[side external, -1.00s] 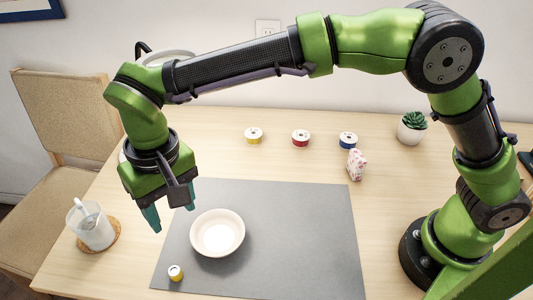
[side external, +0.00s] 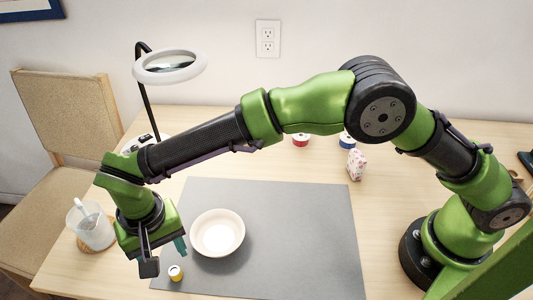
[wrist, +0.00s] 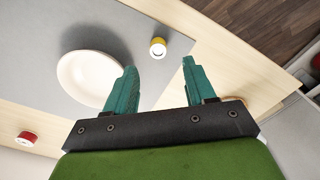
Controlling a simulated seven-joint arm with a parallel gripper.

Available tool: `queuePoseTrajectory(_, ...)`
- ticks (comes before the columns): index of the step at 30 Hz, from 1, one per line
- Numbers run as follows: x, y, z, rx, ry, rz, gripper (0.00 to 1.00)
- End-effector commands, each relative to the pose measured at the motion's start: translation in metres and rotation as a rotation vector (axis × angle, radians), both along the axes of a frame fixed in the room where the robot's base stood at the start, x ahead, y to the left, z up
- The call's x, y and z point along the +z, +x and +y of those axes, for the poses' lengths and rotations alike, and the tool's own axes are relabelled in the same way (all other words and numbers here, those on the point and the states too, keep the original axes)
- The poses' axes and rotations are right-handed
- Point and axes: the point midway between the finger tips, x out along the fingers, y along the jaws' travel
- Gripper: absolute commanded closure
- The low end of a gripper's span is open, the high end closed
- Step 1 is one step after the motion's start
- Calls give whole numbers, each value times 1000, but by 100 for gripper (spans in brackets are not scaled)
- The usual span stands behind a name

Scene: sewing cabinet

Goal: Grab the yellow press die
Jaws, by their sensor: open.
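The yellow press die (side external: 176,273) is a small yellow cylinder with a whitish top. It stands on the front left corner of the grey mat (side external: 300,230), just in front of the white bowl (side external: 217,233). In the wrist view the die (wrist: 158,47) lies beyond the fingertips, roughly in line with the gap between them. My gripper (wrist: 160,68) is open, with nothing between its teal fingers. In the side view my gripper (side external: 182,246) is just behind and above the die, left of the bowl; one finger is mostly hidden by the gripper body.
A glass with a utensil (side external: 92,226) stands on a coaster left of my gripper. The mat's right half is clear.

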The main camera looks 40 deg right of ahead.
Motion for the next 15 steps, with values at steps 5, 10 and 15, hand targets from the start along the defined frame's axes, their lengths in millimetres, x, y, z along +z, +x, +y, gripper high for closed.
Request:
queuePoseTrajectory(5,-13,-2,-1,0,-2,1,45)
queuePoseTrajectory(10,-39,-7,-2,1,-3,2,45)
queuePoseTrajectory(15,-55,-6,-1,0,0,0,45)
